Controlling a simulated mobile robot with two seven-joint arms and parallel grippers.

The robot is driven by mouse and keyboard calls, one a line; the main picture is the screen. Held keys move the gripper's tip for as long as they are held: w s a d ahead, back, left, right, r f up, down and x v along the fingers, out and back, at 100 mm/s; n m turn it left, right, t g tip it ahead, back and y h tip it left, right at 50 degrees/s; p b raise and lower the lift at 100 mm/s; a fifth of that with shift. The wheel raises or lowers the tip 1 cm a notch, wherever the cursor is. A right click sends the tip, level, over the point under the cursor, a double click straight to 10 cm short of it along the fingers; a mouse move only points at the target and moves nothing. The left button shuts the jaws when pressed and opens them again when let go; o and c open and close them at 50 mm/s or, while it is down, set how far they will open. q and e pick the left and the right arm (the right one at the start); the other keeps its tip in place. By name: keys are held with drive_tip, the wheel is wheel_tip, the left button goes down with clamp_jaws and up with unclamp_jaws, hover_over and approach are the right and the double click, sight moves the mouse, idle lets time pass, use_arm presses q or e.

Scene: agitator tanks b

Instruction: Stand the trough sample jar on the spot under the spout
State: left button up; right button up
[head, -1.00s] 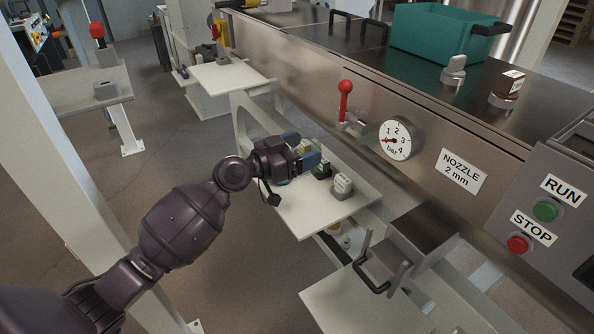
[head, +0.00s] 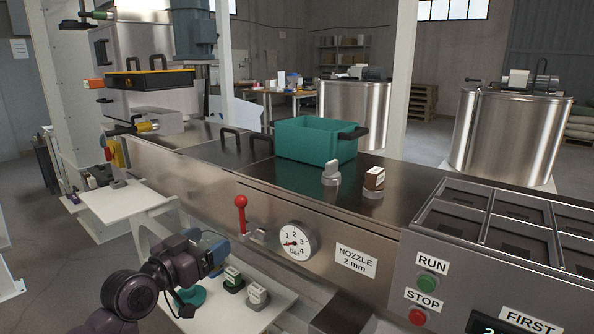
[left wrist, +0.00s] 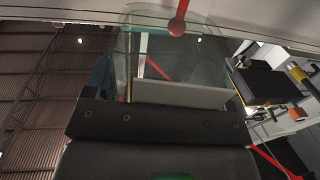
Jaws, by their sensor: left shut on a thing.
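My left gripper (head: 216,254) is low in the head view, above the white shelf (head: 215,318) at the front of the steel trough. It is shut on a clear glass jar (left wrist: 178,58), seen in the left wrist view with a pale panel across it. In the head view the jar is mostly hidden by the gripper. I cannot read any name on it. A red-knobbed lever (head: 240,212) stands on the trough front, right of and above the gripper. I cannot make out the spout or the spot under it. My right gripper is not in view.
A teal round piece (head: 191,301) is partly hidden there. A gauge (head: 295,241) is on the trough front.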

use_arm(q)
drive_tip(key=s+a+f+n+t+y+p, duration=0.1)
drive_tip(key=s+f+n+y, duration=0.2)
drive_tip(key=s, duration=0.6)
drive_tip(key=s+a+f+n+t+y+p, duration=0.1)
drive_tip(key=s+f+n+y+p, duration=0.1)
drive_tip(key=s+y, duration=0.4)
drive_tip(key=s+f+n, duration=0.1)
drive_tip(key=s+f, duration=0.1)
drive_tip(key=s, duration=0.2)
drive_tip(key=shift+s+a+p, duration=0.15)
drive_tip(key=shift+p, duration=0.15)
drive_tip(key=shift+a, duration=0.15)
